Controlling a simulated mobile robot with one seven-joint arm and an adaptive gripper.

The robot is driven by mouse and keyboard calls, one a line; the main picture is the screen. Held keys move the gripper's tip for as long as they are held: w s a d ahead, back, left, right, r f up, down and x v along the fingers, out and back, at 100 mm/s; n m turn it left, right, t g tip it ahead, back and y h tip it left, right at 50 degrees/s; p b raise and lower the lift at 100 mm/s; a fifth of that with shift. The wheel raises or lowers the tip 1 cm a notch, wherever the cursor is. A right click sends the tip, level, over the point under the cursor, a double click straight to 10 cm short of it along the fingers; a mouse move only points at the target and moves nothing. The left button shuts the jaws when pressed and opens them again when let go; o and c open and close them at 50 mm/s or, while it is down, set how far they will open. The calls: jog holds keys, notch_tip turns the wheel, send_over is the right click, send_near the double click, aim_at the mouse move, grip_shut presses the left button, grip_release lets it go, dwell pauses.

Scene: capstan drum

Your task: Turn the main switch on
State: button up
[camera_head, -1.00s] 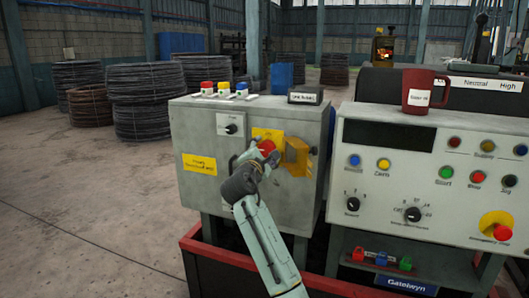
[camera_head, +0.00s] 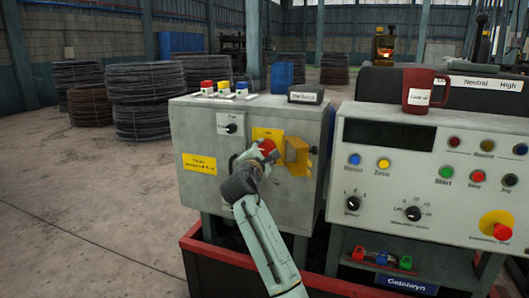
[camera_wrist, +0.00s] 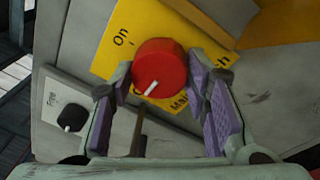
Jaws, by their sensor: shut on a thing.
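The main switch is a red round knob (camera_wrist: 160,68) with a white pointer mark, on a yellow plate (camera_wrist: 125,38) with "On" printed beside it. In the wrist view, the pointer mark is at the knob's lower edge, slanting down to the left, not at the "On" word. My gripper (camera_wrist: 160,74) has one finger on each side of the knob and is shut on it. In the head view, the red knob (camera_head: 267,147) shows on the front of the grey cabinet (camera_head: 200,135), with my gripper (camera_head: 258,158) at it. Part of the plate's lettering is hidden.
A yellow hinged cover (camera_head: 297,156) stands out just right of the knob. A smaller black selector (camera_head: 231,128) is at its upper left. A control panel (camera_head: 400,185) with buttons and dials stands to the right. A red-rimmed base (camera_head: 205,250) runs below.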

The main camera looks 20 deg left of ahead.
jog(key=shift+f, duration=0.1)
jog(key=m+b, duration=0.1)
jog(key=m, duration=0.3)
jog(key=shift+a+f+m, duration=0.1)
jog(key=shift+m, duration=0.2)
jog(key=m+b, duration=0.2)
jog(key=m, duration=0.3)
jog(key=shift+t, duration=0.4)
jog(key=m+b, duration=0.2)
jog(key=m, duration=0.1)
jog(key=shift+m+h, duration=0.4)
jog(key=m+h+b, duration=0.1)
jog(key=m+b, duration=0.1)
jog(key=m, duration=0.3)
jog(key=shift+m, duration=0.4)
jog(key=o, duration=1.2)
jog(key=shift+c, duration=0.2)
jog(key=shift+r, duration=0.2)
